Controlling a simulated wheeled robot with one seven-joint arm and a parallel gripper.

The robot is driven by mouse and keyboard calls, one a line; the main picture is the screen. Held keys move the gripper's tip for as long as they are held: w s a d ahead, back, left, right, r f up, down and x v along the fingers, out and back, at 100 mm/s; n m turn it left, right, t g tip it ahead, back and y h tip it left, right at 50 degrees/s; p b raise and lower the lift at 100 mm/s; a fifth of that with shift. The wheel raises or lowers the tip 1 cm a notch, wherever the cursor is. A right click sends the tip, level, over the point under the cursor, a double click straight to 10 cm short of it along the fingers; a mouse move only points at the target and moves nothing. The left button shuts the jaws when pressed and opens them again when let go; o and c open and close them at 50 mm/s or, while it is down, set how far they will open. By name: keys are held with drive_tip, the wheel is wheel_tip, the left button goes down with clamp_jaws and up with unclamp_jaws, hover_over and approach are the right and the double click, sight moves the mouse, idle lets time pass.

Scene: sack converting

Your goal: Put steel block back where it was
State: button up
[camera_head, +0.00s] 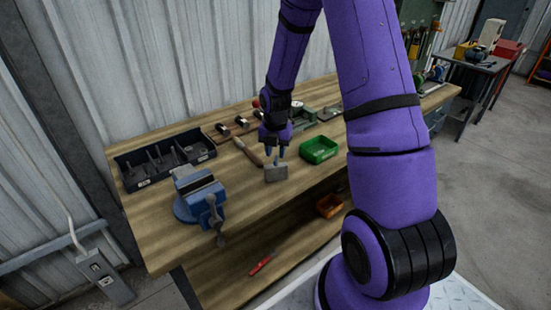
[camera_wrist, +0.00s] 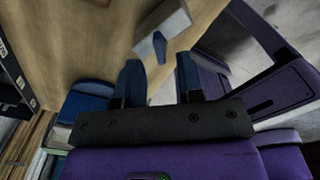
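The grey steel block (camera_head: 276,173) is on the wooden workbench (camera_head: 250,205), right of the blue vise and left of the green bin. My gripper (camera_head: 276,154) points down just above and behind the block in the head view. In the wrist view the two blue fingers of my gripper (camera_wrist: 160,74) stand apart with nothing between them. The pale block (camera_wrist: 164,24) shows beyond the fingertips, near the top of that view, with a small blue-grey patch at its lower edge that I cannot identify. I see no contact between fingers and block.
A blue vise (camera_head: 200,196) stands at the bench's front left, with a black divided tray (camera_head: 137,180) behind it. A green bin (camera_head: 319,150) is to the right. A wooden-handled tool (camera_head: 246,151) lies behind the block. An orange bin (camera_head: 329,206) and a red-handled tool (camera_head: 261,265) are below.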

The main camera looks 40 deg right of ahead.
drive_tip(key=s+a+r+m+t, duration=0.1)
drive_tip(key=s+a+r+m, duration=0.25)
drive_tip(key=r, duration=0.55)
drive_tip(key=s+a+r+m+t+h, duration=0.1)
drive_tip(key=s+a+r+m, duration=0.2)
drive_tip(key=r, duration=0.5)
drive_tip(key=s+a+r+m, duration=0.1)
drive_tip(key=s+r+m, duration=0.3)
drive_tip(key=r, duration=0.5)
drive_tip(key=s+a+r+m+t, duration=0.1)
drive_tip(key=s+a+r+m, duration=0.1)
drive_tip(key=s+m, duration=0.5)
drive_tip(key=s+a+r+m+t+y, duration=0.1)
drive_tip(key=s+a+r+m+t, duration=0.1)
drive_tip(key=s+r+m, duration=0.3)
drive_tip(key=s+a+m, duration=0.1)
drive_tip(key=s+m, duration=0.2)
drive_tip(key=s, duration=0.1)
drive_tip(key=shift+a, duration=0.2)
drive_tip(key=shift+w, duration=0.1)
